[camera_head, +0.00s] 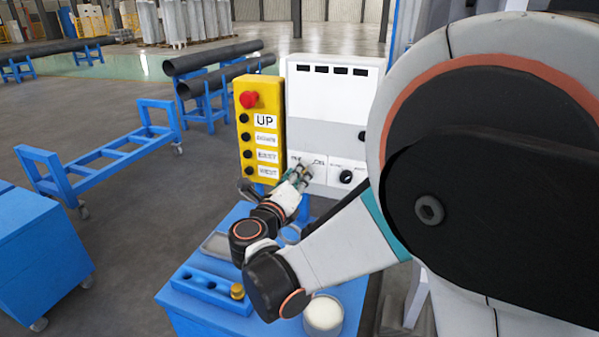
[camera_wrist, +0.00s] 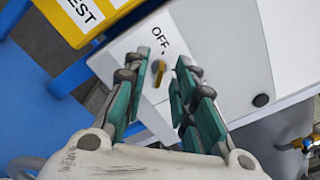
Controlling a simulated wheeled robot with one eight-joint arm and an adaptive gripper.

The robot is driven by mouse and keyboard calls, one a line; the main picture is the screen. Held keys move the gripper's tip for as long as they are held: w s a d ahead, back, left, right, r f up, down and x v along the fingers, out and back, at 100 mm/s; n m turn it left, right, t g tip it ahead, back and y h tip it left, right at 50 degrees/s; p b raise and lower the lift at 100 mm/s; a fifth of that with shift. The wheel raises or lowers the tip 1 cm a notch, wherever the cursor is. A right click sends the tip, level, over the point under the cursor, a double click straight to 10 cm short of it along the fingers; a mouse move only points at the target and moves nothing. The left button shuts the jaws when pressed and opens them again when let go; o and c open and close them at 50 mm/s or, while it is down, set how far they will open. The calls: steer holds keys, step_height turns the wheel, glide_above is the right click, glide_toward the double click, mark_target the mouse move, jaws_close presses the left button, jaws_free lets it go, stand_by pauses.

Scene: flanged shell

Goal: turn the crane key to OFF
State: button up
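The crane key shows as a small gold piece (camera_wrist: 158,72) in the wrist view, on the white panel just below the printed word OFF (camera_wrist: 160,40). Its full outline and exact angle are hard to tell. My gripper (camera_wrist: 164,64) reaches to the panel with its green-padded fingers apart, one on each side of the key. I cannot tell whether either finger touches it. In the head view my gripper (camera_head: 300,176) is in front of the lower left of the white control box (camera_head: 330,108), and the key is hidden behind it.
A yellow button box (camera_head: 259,100) with a red knob stands close left of the control box. A black knob (camera_head: 346,176) is to the right of my gripper. Below is a blue cart (camera_head: 190,318) holding a blue block (camera_head: 208,287) and a round pale container (camera_head: 323,314).

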steer(key=v, duration=1)
steer(key=shift+s, duration=0.2)
steer(key=shift+r, duration=0.1)
